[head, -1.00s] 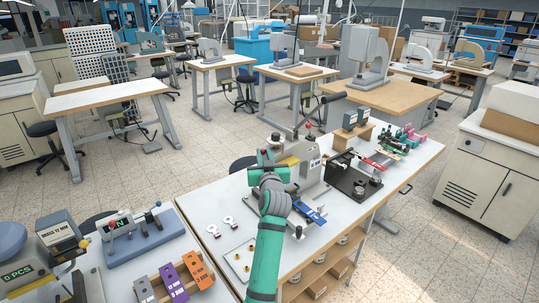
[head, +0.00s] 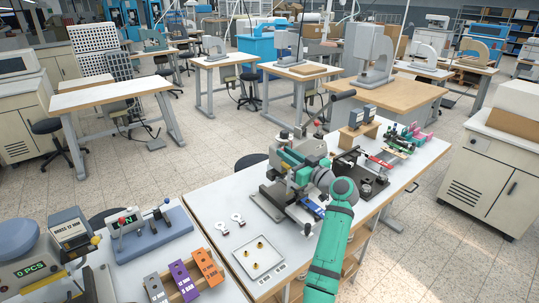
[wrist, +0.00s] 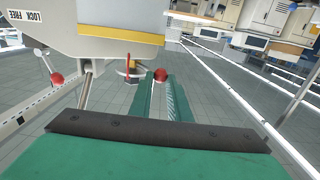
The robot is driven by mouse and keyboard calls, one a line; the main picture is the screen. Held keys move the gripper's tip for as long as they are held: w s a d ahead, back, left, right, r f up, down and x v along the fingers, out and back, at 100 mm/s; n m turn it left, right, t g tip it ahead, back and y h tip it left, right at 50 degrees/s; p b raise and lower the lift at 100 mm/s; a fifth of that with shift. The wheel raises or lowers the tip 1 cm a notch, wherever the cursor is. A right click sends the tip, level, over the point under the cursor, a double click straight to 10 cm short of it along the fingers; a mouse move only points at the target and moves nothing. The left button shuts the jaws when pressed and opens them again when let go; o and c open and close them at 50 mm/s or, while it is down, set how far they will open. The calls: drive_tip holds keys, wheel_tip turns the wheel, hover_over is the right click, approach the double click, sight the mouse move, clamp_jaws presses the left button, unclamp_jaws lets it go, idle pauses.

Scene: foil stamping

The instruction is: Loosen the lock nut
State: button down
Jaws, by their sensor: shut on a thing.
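My gripper (wrist: 162,90) reaches under the housing. A red ball knob (wrist: 160,75) shows at its teal fingertips, and the fingers are shut on it. A small round fitting with a red lever (wrist: 128,66) hangs just left of it. I cannot tell for certain which part is the lock nut.
A second red ball lever (wrist: 56,79) sits left in the wrist view. A white tray with brass pieces (head: 277,263) and ring-shaped parts lie left of the press. A black fixture (head: 352,183) stands close on its right. Orange and purple blocks (head: 183,280) are lower left.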

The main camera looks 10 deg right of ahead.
drive_tip(key=shift+d+n+g+y, duration=0.5)
drive_tip(key=shift+n+y, duration=0.1)
drive_tip(key=shift+y, duration=0.3)
drive_tip(key=shift+d, duration=0.3)
drive_tip(key=c, duration=1.7)
unclamp_jaws()
drive_tip(key=shift+o, duration=0.2)
drive_tip(key=shift+n+y, duration=0.3)
drive_tip(key=shift+y, duration=0.1)
drive_tip(key=v, duration=1)
drive_tip(key=shift+s+d+r, duration=0.2)
drive_tip(key=shift+s, duration=0.1)
